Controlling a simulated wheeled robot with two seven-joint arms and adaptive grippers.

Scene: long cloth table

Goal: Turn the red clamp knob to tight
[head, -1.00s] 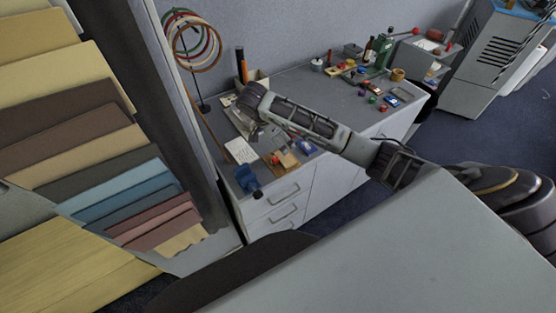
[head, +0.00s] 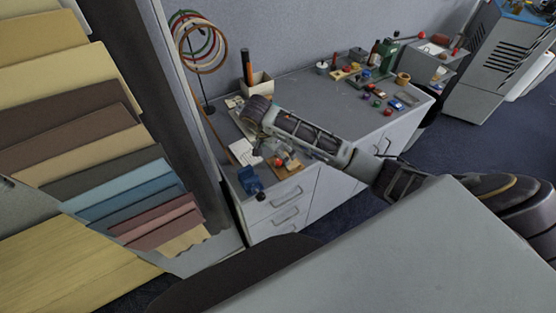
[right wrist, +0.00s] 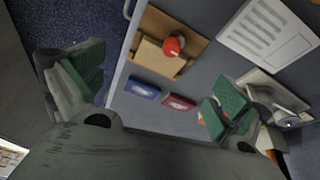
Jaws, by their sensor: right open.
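The red clamp knob (right wrist: 173,45) sits on a wooden block and board (right wrist: 147,52) in the upper middle of the right wrist view. In the head view the red knob (head: 280,162) shows small at the near edge of the grey counter, partly crowded by my arm. My right gripper (right wrist: 155,88) is open and empty, its green-padded fingers wide apart. The knob is beyond the fingertips in that view, not between the pads. In the head view my right gripper (head: 262,142) is over the counter beside the board. My left gripper is not in view.
A blue object (right wrist: 142,88) and a dark red one (right wrist: 179,101) lie near the board. A printed sheet (right wrist: 267,33) lies beside it. A blue vise (head: 250,181) stands at the counter's near corner. Several small items crowd the far end; the counter's middle (head: 315,100) is clearer.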

